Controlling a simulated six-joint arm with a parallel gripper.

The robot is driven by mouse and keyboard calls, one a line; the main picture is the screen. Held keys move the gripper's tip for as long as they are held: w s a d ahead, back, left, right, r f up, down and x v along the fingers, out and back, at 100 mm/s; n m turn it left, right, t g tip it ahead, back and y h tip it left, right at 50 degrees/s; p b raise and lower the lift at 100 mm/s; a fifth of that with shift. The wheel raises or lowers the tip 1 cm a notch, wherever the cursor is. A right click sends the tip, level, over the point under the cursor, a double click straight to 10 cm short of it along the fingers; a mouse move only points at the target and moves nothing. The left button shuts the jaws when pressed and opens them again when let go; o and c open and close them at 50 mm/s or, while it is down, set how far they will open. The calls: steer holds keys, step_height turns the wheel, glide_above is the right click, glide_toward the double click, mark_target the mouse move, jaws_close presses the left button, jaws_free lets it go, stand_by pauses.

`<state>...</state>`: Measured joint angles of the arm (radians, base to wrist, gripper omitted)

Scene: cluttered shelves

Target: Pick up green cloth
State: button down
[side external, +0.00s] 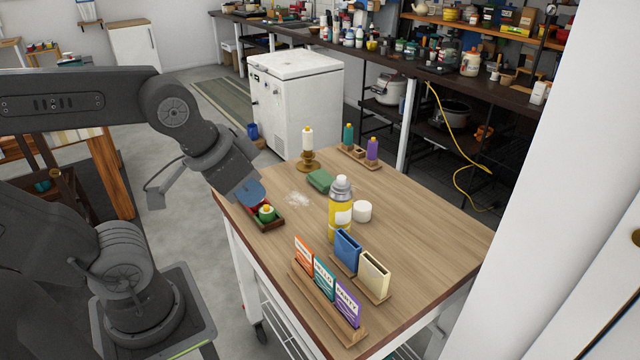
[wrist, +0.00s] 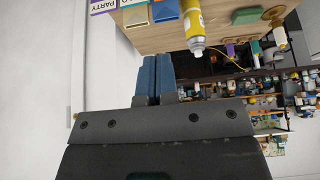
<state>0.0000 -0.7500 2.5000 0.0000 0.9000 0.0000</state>
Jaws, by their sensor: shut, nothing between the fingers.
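The green cloth (side external: 320,181) is a small folded pad lying on the wooden table, left of and behind the yellow spray can. In the wrist view, the green cloth (wrist: 246,16) shows near the top edge, right of the can. My gripper (side external: 252,192) is above the table's left edge, by the small dark tray, apart from the cloth. Its blue fingers (wrist: 156,75) are together in the wrist view, with nothing between them.
The yellow spray can (side external: 341,208) and a white round container (side external: 362,211) stand near the cloth. A dark tray (side external: 270,225) holds red and green items below my gripper. Upright cards (side external: 325,280) stand at the front. The table's right side is clear.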

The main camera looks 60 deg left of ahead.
stand_by(0.3)
steer(key=shift+c, duration=0.8)
jaws_free()
steer(key=n+g+y, duration=0.4)
steer(key=n+g, duration=0.2)
steer(key=n, duration=1.2)
glide_above(324, 178)
steer(key=d, duration=0.2)
step_height(324, 178, down, 20)
steer(key=shift+f, duration=0.25)
steer(key=shift+y, duration=0.3)
steer(key=shift+x, duration=2.6)
